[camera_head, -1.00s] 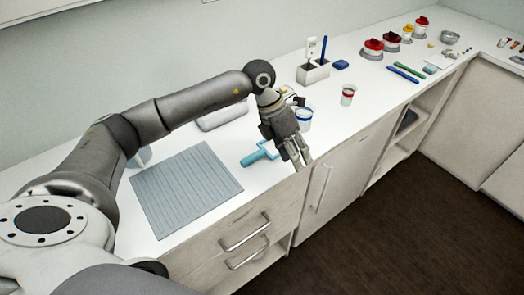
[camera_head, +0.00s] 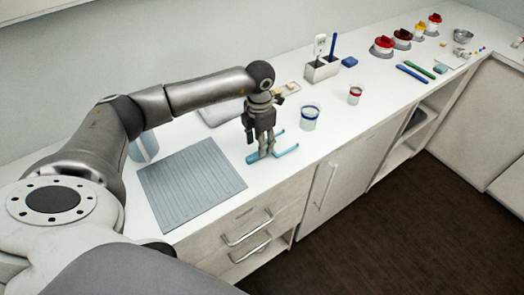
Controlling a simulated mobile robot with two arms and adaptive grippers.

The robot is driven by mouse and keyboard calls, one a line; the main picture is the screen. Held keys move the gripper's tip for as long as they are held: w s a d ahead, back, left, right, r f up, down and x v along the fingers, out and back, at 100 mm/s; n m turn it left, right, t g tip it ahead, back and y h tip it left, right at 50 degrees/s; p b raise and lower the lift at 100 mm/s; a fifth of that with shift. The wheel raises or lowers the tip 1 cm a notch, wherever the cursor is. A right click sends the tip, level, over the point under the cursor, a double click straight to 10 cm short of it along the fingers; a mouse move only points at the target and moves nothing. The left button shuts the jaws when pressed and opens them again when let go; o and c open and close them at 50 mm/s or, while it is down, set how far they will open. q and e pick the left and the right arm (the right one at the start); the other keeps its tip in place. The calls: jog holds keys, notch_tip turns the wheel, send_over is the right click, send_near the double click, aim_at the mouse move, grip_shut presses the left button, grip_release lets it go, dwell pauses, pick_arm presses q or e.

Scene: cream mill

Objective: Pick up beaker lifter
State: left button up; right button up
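The beaker lifter is a light blue forked tool (camera_head: 288,151) lying on the white counter, just right of the grey ribbed mat. Its handle end points left and its two prongs point right. My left gripper (camera_head: 262,154) points straight down over its middle, with the fingertips at the tool near where the prongs begin. The fingers hide part of the tool. I cannot tell whether they are closed on it. My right gripper is not in view.
The grey ribbed mat (camera_head: 192,182) lies to the left. A blue-banded beaker (camera_head: 309,118) stands close right of the tool, and a red-banded one (camera_head: 355,95) farther right. A holder (camera_head: 321,70) stands behind. The counter's front edge is near, above drawers.

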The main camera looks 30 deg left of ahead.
pick_arm(q)
jog(key=shift+w+f+p, duration=0.1)
jog(key=shift+f+p, duration=0.45)
jog(key=shift+f, duration=1.25)
grip_shut()
